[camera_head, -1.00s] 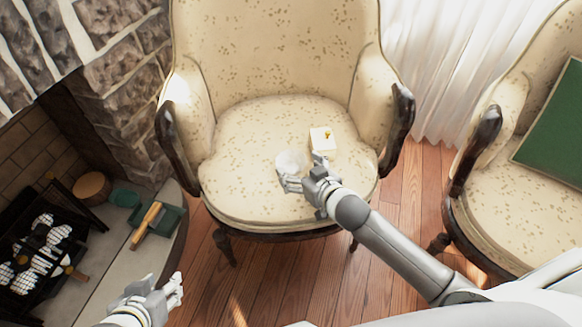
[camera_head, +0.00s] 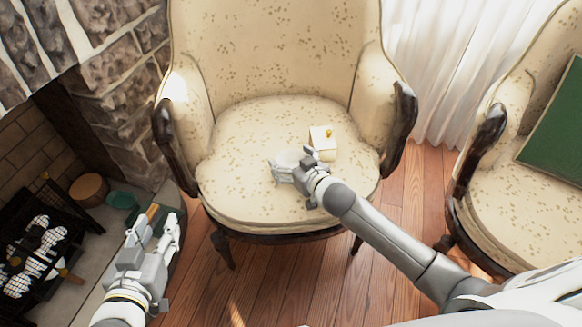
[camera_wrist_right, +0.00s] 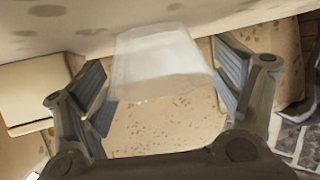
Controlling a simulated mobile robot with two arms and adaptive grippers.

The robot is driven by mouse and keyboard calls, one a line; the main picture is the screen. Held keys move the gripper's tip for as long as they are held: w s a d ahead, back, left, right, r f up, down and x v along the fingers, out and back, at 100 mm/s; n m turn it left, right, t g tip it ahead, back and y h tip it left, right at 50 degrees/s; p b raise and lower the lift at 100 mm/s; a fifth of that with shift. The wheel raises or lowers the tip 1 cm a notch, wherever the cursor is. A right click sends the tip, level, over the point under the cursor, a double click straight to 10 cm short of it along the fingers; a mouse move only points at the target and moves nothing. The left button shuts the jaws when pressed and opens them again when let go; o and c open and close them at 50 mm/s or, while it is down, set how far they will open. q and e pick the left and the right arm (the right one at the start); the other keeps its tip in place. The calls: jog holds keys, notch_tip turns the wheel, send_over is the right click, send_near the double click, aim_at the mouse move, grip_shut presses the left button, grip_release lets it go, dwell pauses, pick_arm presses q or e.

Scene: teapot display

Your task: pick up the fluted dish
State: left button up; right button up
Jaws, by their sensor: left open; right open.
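The fluted dish (camera_head: 284,160), a pale, partly see-through dish, sits on the armchair seat (camera_head: 240,150). My right gripper (camera_head: 297,165) is at the dish's right side in the head view and covers part of it. In the right wrist view the dish (camera_wrist_right: 162,60) lies between the two spread fingers of my right gripper (camera_wrist_right: 160,85), with a gap on each side, narrower on the right. The gripper is open and empty. My left gripper (camera_head: 155,228) is open and empty, left of the chair and in front of the hearth.
A small cream box with a gold knob (camera_head: 322,143) stands just behind my right gripper. Dark wooden armrests (camera_head: 400,130) flank the seat. A second armchair (camera_head: 530,215) with a green board (camera_head: 555,125) is at the right. A fireplace (camera_head: 45,240) is at the left.

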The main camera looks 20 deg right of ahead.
jog(key=shift+w, duration=0.2)
jog(key=c, duration=0.8)
jog(key=shift+c, duration=0.3)
jog(key=shift+r, duration=0.1)
